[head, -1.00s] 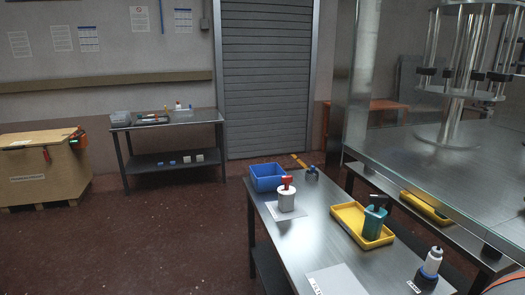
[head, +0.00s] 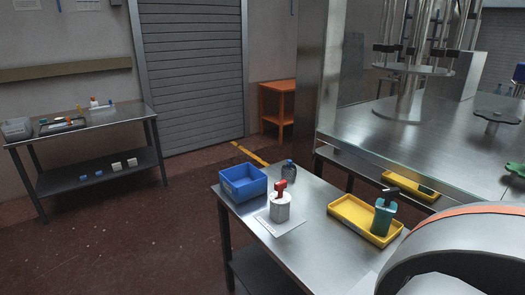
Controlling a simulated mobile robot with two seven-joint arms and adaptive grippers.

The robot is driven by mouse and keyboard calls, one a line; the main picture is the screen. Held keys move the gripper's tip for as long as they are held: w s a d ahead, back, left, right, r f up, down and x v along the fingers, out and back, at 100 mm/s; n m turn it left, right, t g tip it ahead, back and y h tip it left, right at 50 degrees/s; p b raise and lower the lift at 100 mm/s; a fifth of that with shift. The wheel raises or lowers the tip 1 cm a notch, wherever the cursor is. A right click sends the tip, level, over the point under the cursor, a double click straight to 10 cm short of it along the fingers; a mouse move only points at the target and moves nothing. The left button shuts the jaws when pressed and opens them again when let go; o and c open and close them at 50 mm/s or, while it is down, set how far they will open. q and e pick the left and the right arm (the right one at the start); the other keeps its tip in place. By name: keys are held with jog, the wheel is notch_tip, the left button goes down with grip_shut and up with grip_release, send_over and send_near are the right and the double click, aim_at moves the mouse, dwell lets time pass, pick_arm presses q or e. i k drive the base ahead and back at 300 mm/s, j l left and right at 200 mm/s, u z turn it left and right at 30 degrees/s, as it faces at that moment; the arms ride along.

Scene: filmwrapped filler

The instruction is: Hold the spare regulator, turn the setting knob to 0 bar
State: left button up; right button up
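I cannot tell for sure which object is the spare regulator. A small dark item with a blue part (head: 289,171) stands on the steel table (head: 315,240), behind the blue bin. A white cylinder with a red top (head: 280,205) stands on a pale sheet on this table. A teal item with a black handle (head: 383,217) stands in the yellow tray (head: 350,219). No setting or scale is readable on any of them. Neither gripper is in view.
A blue bin (head: 241,183) sits at the table's far left corner. A large rounded pale part with an orange band, seemingly my arm, covers the lower right. A steel machine (head: 430,150) stands behind, right. A side table (head: 90,132) is at left; open floor lies between.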

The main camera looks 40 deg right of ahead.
aim_at(279, 186)
jog(key=i+z, duration=0.4)
jog(key=i+j+z, duration=0.4)
jog(key=i, duration=0.15)
jog(key=i+l, duration=0.05)
jog(key=l, duration=0.05)
